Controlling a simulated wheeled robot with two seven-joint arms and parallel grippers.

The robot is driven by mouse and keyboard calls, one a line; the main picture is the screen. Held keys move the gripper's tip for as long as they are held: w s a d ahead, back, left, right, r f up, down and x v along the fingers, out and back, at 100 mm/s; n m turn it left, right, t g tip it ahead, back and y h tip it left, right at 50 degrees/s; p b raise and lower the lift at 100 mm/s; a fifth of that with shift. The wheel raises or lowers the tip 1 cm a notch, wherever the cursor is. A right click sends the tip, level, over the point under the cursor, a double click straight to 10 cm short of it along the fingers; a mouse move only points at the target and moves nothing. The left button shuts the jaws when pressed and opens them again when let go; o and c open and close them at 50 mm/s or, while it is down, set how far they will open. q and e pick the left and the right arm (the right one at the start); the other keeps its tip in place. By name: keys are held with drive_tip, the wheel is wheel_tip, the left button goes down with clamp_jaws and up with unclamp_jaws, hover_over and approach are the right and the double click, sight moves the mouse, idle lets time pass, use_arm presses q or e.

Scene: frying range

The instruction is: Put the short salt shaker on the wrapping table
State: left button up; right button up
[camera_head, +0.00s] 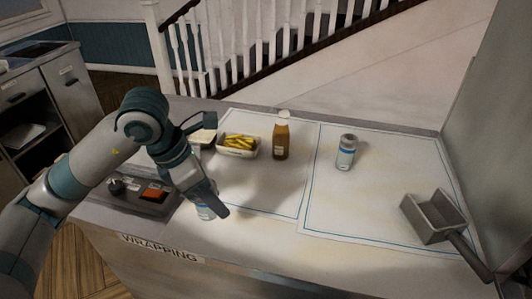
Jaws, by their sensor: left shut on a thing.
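The wrapping table (275,256) carries the label "WRAPPING" on its front edge. My left gripper (212,204) is over the table's front left part, pointing down. It is shut on a small white and blue shaker, the short salt shaker (205,213), which the fingers mostly hide. I cannot tell whether the shaker's base touches the tabletop. A taller white and blue shaker (346,153) with a grey top stands upright on the right paper sheet. My right gripper is not in view.
A tray of fries (239,146) and a brown bottle (281,137) stand at the back. A metal scoop (433,218) lies at the right. A dark device with an orange panel (153,194) is at the left. The middle of the table is clear.

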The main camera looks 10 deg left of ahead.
use_arm(q)
drive_tip(key=shift+w+a+r+n, duration=0.1)
drive_tip(key=shift+w+r+n, duration=0.15)
drive_tip(key=shift+r+n, duration=0.15)
drive_tip(key=shift+s, duration=0.1)
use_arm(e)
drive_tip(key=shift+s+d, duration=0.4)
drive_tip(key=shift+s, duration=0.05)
